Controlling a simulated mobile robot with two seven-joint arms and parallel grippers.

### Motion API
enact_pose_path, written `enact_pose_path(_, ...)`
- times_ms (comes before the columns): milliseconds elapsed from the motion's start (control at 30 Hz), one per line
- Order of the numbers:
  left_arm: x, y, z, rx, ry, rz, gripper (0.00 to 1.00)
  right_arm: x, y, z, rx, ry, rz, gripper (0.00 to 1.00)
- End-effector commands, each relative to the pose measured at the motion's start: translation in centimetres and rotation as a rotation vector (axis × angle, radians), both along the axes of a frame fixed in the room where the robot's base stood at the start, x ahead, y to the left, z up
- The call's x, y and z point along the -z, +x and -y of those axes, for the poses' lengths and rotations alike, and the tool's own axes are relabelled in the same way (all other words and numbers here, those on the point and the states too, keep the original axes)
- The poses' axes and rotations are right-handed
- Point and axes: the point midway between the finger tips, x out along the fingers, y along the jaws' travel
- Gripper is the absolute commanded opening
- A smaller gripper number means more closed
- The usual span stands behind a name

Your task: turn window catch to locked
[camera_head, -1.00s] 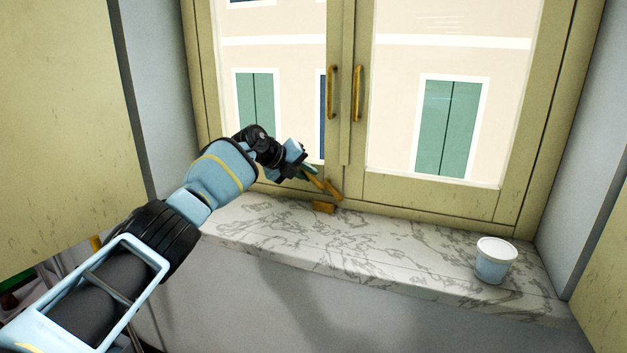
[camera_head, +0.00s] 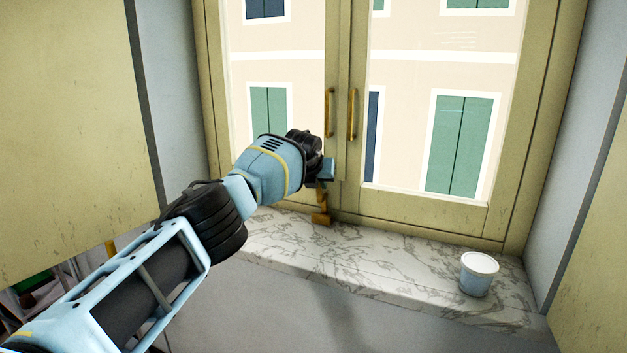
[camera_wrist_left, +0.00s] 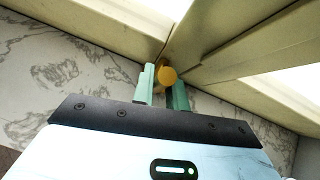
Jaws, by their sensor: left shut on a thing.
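The brass-coloured window catch (camera_head: 321,216) sits at the foot of the window frame, just above the sill and below the meeting stiles. Its lever stands roughly upright, with the upper end hidden by my gripper in the head view. My left gripper (camera_head: 325,178) reaches it from the upper left and is shut on the lever. In the left wrist view the rounded yellow end of the catch (camera_wrist_left: 167,75) shows between the green fingertips of the left gripper (camera_wrist_left: 162,84). My right gripper is in neither view.
The window (camera_head: 342,150) has two closed sashes with brass pull handles (camera_head: 351,114) above my gripper. A white-lidded tub (camera_head: 478,274) stands at the right end of the marble sill (camera_head: 390,262). The sill between is clear. A cabinet door (camera_head: 70,130) flanks the left side.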

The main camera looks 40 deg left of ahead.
Motion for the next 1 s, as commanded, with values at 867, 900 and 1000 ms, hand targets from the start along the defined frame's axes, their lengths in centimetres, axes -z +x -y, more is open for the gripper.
enact_pose_path(867,0.11,0.14,0.47,0.000,0.084,-0.021,0.31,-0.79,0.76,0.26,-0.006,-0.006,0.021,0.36)
enact_pose_path(900,0.10,0.13,0.48,0.000,0.084,-0.021,0.36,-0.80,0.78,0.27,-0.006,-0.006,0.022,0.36)
enact_pose_path(1000,0.10,0.13,0.47,0.000,0.082,-0.020,0.36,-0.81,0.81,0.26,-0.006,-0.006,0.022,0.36)
